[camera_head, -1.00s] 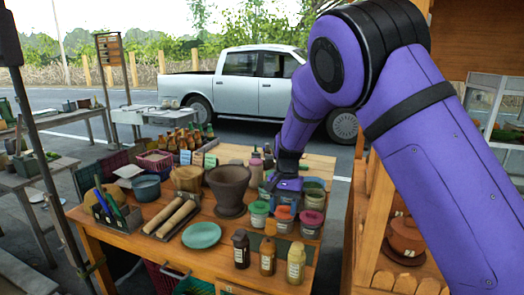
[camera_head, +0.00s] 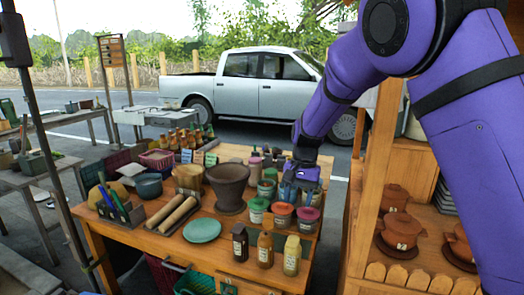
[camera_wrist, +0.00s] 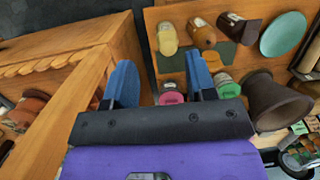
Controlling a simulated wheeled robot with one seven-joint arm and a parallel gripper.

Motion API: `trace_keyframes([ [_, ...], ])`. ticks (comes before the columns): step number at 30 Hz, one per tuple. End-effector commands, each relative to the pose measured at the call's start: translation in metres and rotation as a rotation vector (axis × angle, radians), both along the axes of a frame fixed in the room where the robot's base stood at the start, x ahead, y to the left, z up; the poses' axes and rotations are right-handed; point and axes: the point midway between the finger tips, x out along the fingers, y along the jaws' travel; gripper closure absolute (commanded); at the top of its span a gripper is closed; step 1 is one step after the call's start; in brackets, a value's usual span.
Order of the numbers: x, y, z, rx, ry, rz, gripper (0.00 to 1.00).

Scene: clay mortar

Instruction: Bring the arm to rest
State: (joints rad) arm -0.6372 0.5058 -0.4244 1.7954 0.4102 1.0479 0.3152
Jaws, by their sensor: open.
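My purple arm reaches in from the right in the head view, and my gripper (camera_head: 298,186) is over the right part of the wooden table (camera_head: 150,240), by the small paint jars. In the wrist view my gripper (camera_wrist: 160,84) shows two blue fingers spread apart with nothing held between them. The clay mortar (camera_head: 228,185) stands upright on the table to the left of the gripper, apart from it. The mortar (camera_wrist: 275,100) also shows at the right of the wrist view.
Several lidded jars (camera_head: 282,215) stand below the gripper, with bottles (camera_head: 265,248) at the front. A green plate (camera_head: 202,230) lies left of them. A wooden shelf (camera_head: 362,200) with clay pots (camera_head: 400,232) stands close on the right. A pickup truck (camera_head: 262,88) is behind.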

Motion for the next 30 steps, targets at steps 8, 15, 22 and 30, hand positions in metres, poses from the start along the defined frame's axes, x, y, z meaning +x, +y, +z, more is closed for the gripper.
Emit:
trace_keyframes([
  [8, -0.027, -0.040, 0.053, 0.056, -0.061, 0.017, 0.49],
  [15, -0.068, -0.081, 0.103, 0.094, -0.142, 0.052, 0.49],
  [22, -0.114, -0.116, 0.140, 0.106, -0.230, 0.091, 0.49],
  [30, -0.175, -0.150, 0.171, 0.087, -0.346, 0.142, 0.49],
])
